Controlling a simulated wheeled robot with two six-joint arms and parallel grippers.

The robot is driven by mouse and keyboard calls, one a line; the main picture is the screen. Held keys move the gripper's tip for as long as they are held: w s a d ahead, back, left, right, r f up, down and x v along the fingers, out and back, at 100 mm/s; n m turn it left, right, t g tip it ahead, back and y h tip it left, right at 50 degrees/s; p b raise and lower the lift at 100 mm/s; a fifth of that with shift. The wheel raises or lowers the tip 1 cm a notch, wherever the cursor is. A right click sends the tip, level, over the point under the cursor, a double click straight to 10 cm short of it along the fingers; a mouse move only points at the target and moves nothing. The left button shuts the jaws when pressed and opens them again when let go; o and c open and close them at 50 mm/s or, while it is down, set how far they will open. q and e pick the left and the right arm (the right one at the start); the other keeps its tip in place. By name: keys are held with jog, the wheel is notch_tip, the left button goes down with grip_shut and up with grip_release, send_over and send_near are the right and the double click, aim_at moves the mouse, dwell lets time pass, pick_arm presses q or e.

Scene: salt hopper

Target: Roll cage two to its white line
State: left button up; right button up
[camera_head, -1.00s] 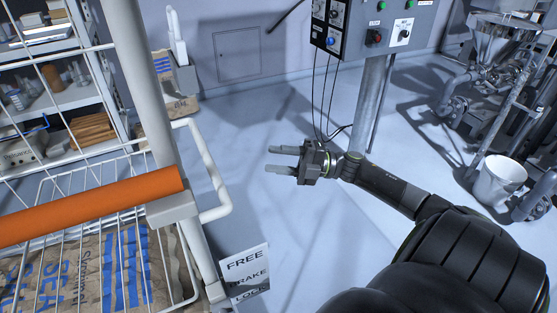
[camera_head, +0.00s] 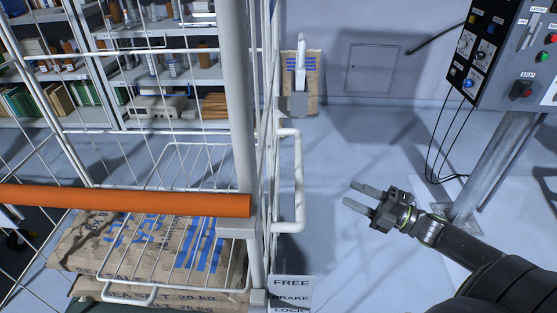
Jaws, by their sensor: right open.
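A white wire roll cage (camera_head: 236,110) stands close at the left and centre, with an orange push bar (camera_head: 125,201) across its near side. Paper salt sacks (camera_head: 140,248) lie stacked inside it. A sign reading FREE, BRAKE, LOCK (camera_head: 291,291) is at the foot of its right post. My right gripper (camera_head: 360,197) is open and empty, right of the cage and apart from it, its fingers pointing left. My left gripper is not in view. I see no white line on the floor and no number on the cage.
A control panel (camera_head: 510,50) on a grey post (camera_head: 497,165) stands at the right, with cables hanging down. Shelves (camera_head: 190,80) with boxes and bottles stand behind the cage. A paper sack (camera_head: 302,85) is by the back wall. The floor between cage and post is clear.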

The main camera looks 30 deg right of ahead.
aim_at(297, 167)
jog(key=p+x, duration=0.2)
jog(key=x, duration=1.4)
jog(key=shift+a, duration=0.1)
jog(key=shift+x, duration=0.8)
jog(key=shift+f, duration=0.15)
grip_shut()
